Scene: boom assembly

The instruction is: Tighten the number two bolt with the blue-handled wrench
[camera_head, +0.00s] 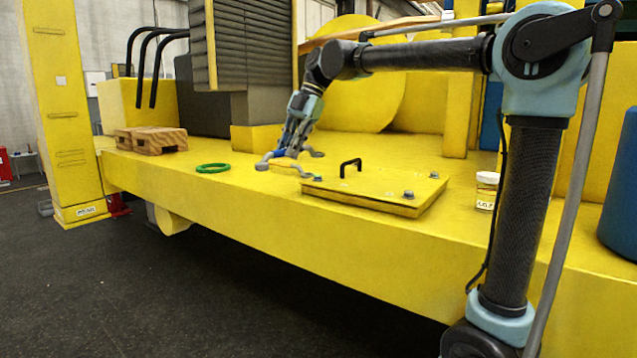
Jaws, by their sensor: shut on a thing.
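My gripper (291,155) points down just above the yellow deck, left of the raised yellow plate. It is shut on what looks like the blue-handled wrench (277,155), lying low along the deck. A grey end reaches right toward the plate's left corner; fingers and wrench are too small to separate clearly. The raised plate (375,198) has a black handle and bolts at its corners. One bolt (408,195) is near the front right, another bolt (434,175) at the back right. No bolt numbers are readable. I cannot tell whether the wrench touches a bolt.
A green ring (213,168) and wooden blocks (151,140) lie on the yellow deck (240,210) to the left. A small labelled jar (486,190) stands right of the plate. A blue cylinder (620,190) is at the far right. Dark machinery stands behind my gripper.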

